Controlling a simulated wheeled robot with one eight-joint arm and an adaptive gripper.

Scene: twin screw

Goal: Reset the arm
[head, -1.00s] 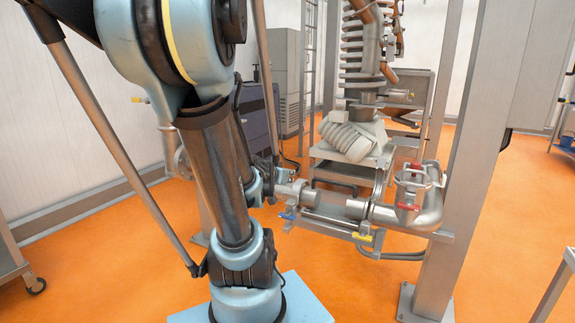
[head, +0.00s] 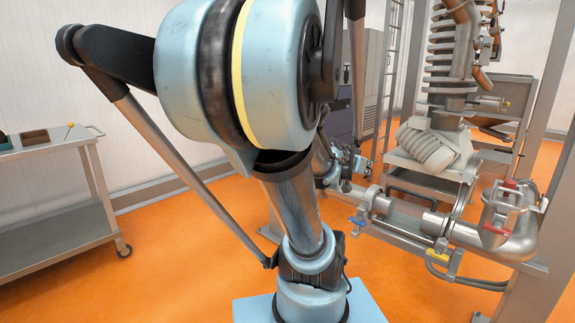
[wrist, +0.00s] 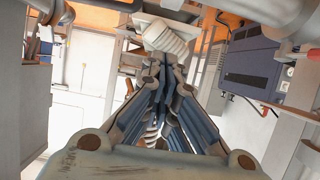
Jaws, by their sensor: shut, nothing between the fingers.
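My gripper (wrist: 166,66) shows in the wrist view with its fingers drawn together and nothing between them. In the head view my blue arm fills the middle, and the gripper (head: 350,160) is mostly hidden behind it, near the pipework. The fingertips point toward a white ribbed part (wrist: 165,40) in the wrist view. I cannot tell how far the fingertips are from it.
A steel pipe assembly (head: 430,222) with red, blue and yellow valve handles stands right of my arm. A blue-grey cabinet (wrist: 250,62) shows in the wrist view. A wheeled cart (head: 55,200) stands at left. Orange floor (head: 150,240) is clear between the cart and my arm.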

